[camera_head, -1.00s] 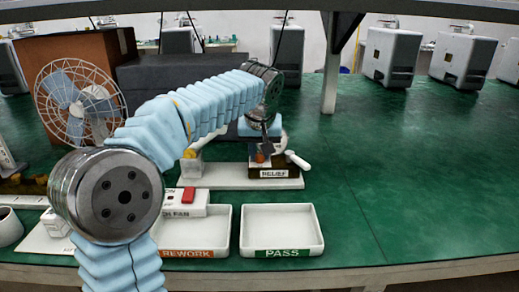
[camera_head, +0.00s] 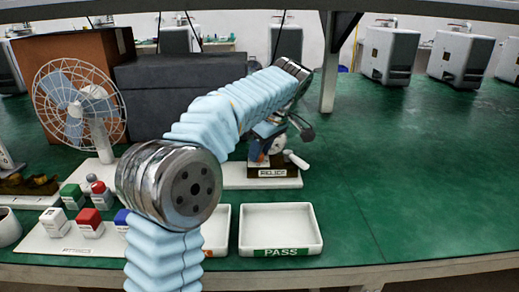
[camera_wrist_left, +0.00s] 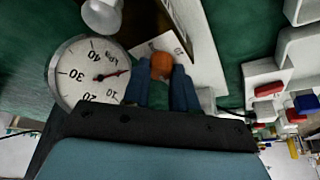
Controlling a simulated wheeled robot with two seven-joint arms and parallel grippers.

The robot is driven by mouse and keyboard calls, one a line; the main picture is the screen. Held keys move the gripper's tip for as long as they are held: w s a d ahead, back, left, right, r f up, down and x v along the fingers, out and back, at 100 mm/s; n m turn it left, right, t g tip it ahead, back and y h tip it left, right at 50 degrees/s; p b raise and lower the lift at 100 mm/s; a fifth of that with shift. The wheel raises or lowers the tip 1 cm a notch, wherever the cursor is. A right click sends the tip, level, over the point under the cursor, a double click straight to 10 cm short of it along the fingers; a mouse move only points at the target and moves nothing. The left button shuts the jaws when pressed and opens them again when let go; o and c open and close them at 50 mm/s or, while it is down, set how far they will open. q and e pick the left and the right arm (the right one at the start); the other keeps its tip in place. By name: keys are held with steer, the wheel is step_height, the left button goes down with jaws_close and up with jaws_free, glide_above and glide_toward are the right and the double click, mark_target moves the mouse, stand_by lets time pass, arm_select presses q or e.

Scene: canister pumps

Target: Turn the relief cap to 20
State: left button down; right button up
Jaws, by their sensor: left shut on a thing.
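The orange relief cap (camera_wrist_left: 161,66) sits between the two blue fingers of my left gripper (camera_wrist_left: 163,88) in the left wrist view, and they are shut on it. In the head view my left gripper (camera_head: 266,133) reaches down at the pump above the RELIEF label (camera_head: 272,172). A round white gauge (camera_wrist_left: 76,84) is beside the fingers, marked 10, 20, 30 and 40. Its red needle points away from 20, 30 and 40, near the side of 10. The cap's own marks cannot be read. My right gripper is not in view.
A white lever (camera_head: 297,160) sticks out right of the pump. The PASS tray (camera_head: 281,252) is empty in front. A fan (camera_head: 78,100) and several small coloured-topped blocks (camera_head: 90,222) stand at left.

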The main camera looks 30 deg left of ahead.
arm_select(q)
steer(key=shift+n, duration=0.6)
steer(key=shift+g, duration=0.3)
steer(key=c, duration=0.9)
jaws_free()
steer(key=shift+r, duration=0.1)
